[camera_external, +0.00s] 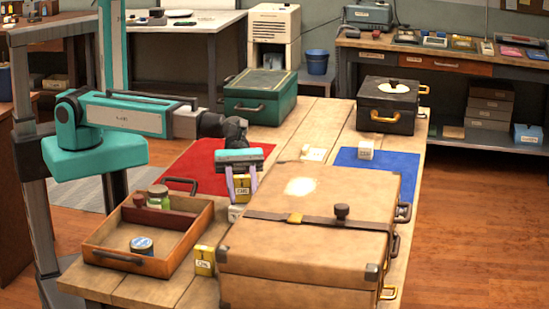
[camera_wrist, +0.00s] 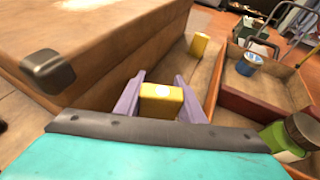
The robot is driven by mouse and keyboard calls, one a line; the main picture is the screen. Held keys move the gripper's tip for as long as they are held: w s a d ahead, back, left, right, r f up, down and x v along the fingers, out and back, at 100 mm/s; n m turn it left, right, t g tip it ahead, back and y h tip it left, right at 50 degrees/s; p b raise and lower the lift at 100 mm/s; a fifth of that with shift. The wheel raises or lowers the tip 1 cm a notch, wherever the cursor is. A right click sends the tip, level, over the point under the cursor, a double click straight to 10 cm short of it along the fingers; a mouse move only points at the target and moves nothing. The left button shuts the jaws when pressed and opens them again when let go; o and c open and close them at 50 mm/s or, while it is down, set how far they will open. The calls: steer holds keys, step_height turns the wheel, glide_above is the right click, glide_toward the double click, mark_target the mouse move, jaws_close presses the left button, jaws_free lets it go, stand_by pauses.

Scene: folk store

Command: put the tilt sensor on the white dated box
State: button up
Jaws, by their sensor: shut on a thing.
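My gripper (camera_external: 242,190) is shut on a small yellow box with a dark label (camera_external: 242,186), held above the table between the wooden tray and the big tan case. In the wrist view the purple fingers (camera_wrist: 158,98) flank the yellow box (camera_wrist: 161,103), which shows a round white spot on top. I cannot tell for sure that it is the tilt sensor.
A big tan case (camera_external: 310,225) fills the near right of the table. The wooden tray (camera_external: 128,222) holds jars and a blue tin. Another yellow box (camera_external: 204,261) stands beside the tray. Red (camera_external: 205,165) and blue (camera_external: 395,178) mats lie behind; green (camera_external: 260,97) and black cases stand farther back.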

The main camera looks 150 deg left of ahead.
steer(key=shift+f, duration=0.25)
steer(key=shift+f, duration=0.1)
steer(key=o, duration=1.1)
steer(key=shift+s, duration=0.1)
steer(key=v, duration=1.2)
steer(key=shift+r+b, duration=0.25)
steer(key=shift+b, duration=0.1)
